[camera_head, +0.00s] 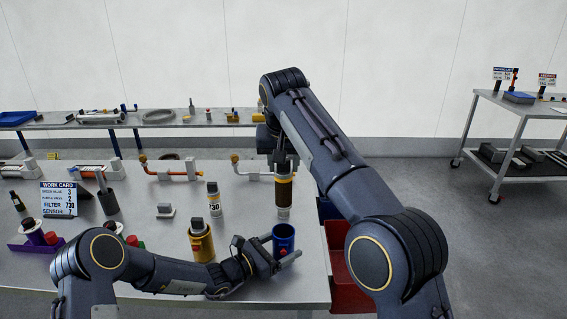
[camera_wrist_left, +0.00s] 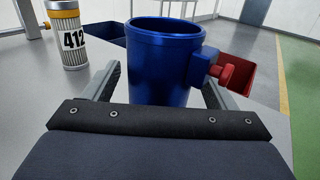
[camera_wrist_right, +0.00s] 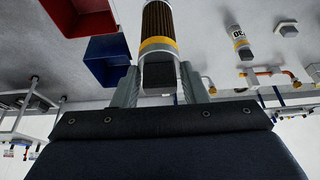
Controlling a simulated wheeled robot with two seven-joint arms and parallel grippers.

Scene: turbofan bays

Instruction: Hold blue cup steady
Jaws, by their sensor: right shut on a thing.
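The blue cup (camera_head: 283,238) stands upright near the right front edge of the table; it also fills the middle of the left wrist view (camera_wrist_left: 165,60). My left gripper (camera_head: 282,257) is low at the cup, with one finger on either side of it. A gap shows between the left finger and the cup wall, so the jaws look open. My right gripper (camera_head: 281,165) is shut on a dark pleated filter with yellow bands (camera_head: 284,190), held upright behind the cup. The filter also shows between the fingers in the right wrist view (camera_wrist_right: 157,30).
A yellow canister (camera_head: 201,242) stands left of the cup. A white labelled cylinder (camera_head: 214,200) is farther back. A red bin (camera_head: 345,275) and a blue bin (camera_wrist_right: 108,58) lie beyond the table's right edge. A work card (camera_head: 59,199) stands at left.

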